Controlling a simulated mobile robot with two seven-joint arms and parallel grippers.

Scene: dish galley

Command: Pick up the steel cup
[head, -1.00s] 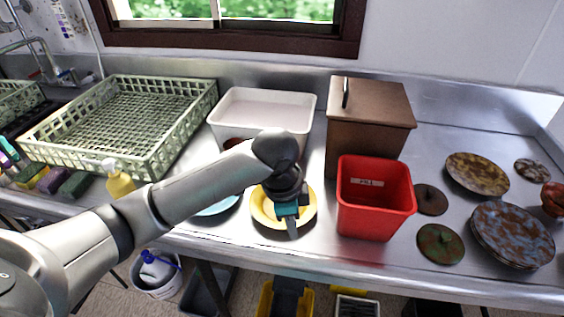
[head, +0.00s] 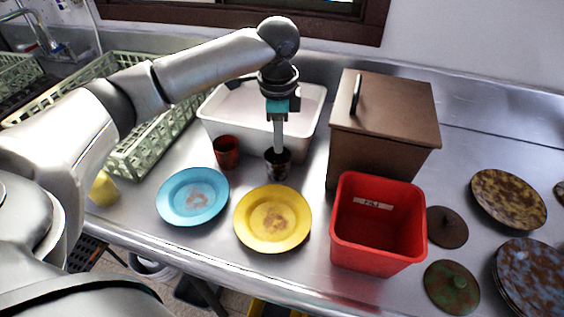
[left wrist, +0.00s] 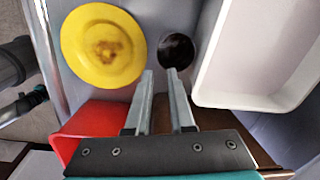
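The steel cup (head: 278,164) stands upright on the counter behind the yellow plate, its upper part partly covered by my gripper in the head view. My left gripper (head: 279,148) points down at the cup's rim. In the left wrist view the cup's dark round mouth (left wrist: 177,50) lies just beyond the fingertips (left wrist: 160,72), a little to the right. The two fingers are apart with nothing between them. I cannot tell whether a fingertip touches the rim. My right gripper is in neither view.
A red cup (head: 227,152) stands left of the steel cup, with a white tub (head: 225,128) behind. A blue plate (head: 170,205) and a yellow plate (head: 243,222) lie in front. A brown box (head: 385,110) and a red bin (head: 375,258) stand to the right.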

